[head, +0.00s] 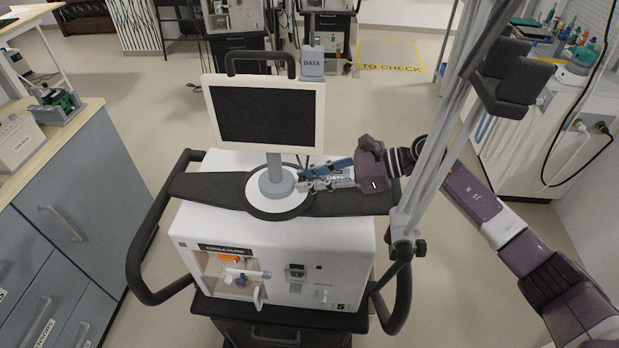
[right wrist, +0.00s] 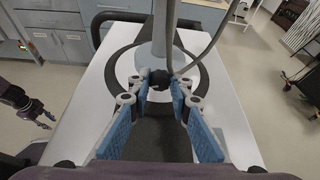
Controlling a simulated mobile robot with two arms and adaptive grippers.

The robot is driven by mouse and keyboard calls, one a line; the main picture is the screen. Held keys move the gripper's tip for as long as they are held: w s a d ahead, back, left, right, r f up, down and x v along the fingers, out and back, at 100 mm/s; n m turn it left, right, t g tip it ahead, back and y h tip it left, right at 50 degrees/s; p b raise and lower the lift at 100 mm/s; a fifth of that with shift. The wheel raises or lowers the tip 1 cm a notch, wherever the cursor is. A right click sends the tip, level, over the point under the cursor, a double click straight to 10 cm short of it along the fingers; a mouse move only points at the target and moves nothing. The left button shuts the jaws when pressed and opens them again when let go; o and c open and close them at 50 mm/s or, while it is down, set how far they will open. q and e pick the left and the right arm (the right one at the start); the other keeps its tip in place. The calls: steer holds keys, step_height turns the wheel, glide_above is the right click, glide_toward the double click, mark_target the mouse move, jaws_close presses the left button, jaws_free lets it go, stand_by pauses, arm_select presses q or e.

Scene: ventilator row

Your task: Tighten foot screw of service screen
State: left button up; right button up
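The service screen (head: 265,112) stands upright on a grey post over a white machine. A small black knob, apparently the foot screw (right wrist: 159,81), shows at the base of the post in the right wrist view. My right gripper (head: 304,181) reaches in from the right at the foot. Its fingertips (right wrist: 160,84) lie on either side of the knob; whether they touch it cannot be made out. My left gripper (right wrist: 44,120) shows only in the right wrist view, fingers apart and empty.
The white machine (head: 225,232) has black side handles (head: 138,250). A metal pole (head: 432,150) rises at its right. A cable runs beside the post. A grey cabinet (head: 65,205) stands left, and a white workbench (head: 535,135) right. Floor behind is partly clear.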

jaws_close()
steer(key=shift+w+f+m+b, duration=0.15)
steer(key=shift+m+b, duration=0.15)
steer(key=shift+b, duration=0.6)
steer(key=m+g+b, duration=0.1)
steer(key=b, duration=0.1)
steer(key=shift+g+b, duration=0.3)
steer(key=shift+b, duration=0.05)
steer(key=m+g+b, duration=0.1)
steer(key=m+b, duration=0.1)
steer(key=shift+w+y+b, duration=0.15)
steer(key=shift+y+b, duration=0.2)
steer(key=shift+y, duration=0.05)
steer(key=shift+m+g+b, duration=0.3)
steer(key=shift+m+b, duration=0.2)
